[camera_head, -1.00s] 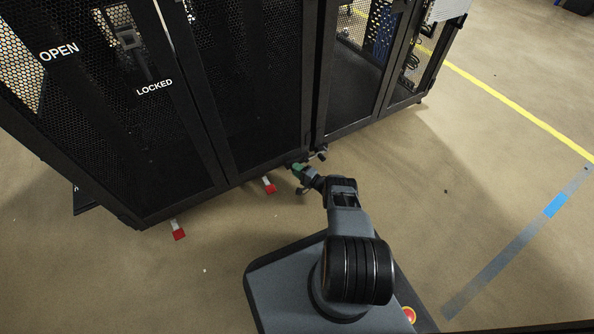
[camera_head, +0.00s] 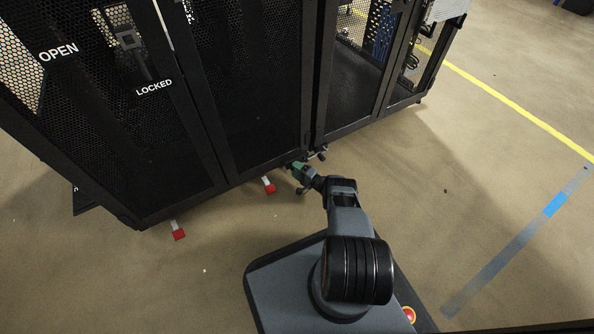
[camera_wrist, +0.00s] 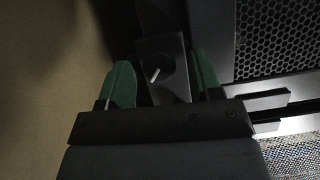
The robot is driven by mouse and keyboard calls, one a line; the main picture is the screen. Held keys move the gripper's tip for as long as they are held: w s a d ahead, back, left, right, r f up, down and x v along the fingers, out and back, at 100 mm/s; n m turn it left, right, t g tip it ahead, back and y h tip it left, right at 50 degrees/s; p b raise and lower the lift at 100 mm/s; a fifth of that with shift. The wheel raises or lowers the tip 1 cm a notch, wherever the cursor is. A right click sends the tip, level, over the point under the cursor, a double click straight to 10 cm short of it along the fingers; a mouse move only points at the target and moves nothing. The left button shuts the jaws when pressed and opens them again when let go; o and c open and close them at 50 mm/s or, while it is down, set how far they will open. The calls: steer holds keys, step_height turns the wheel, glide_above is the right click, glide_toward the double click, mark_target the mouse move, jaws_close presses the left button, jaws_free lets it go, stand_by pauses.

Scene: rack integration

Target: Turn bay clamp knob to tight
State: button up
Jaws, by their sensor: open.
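My gripper (camera_head: 299,171) is low down at the base of the black rack (camera_head: 258,165), near the corner where two rack sections meet. In the wrist view its two green fingers (camera_wrist: 163,82) are spread apart. Between them is a dark plate (camera_wrist: 175,50) on the rack with a dark knob (camera_wrist: 158,82) that carries a short pale mark, tilted from upright. The fingers stand either side of it, and I cannot tell whether either touches it. In the head view my gripper and the rack's edge hide the knob.
Two red-tipped levers (camera_head: 269,188) and (camera_head: 178,234) stick out under the rack to the left. A perforated panel (camera_wrist: 277,40) fills the wrist view's upper right.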

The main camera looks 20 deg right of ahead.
steer(key=p+v, duration=0.2)
steer(key=v, duration=1.1)
steer(key=shift+s+d, duration=0.2)
steer(key=shift+s, duration=0.15)
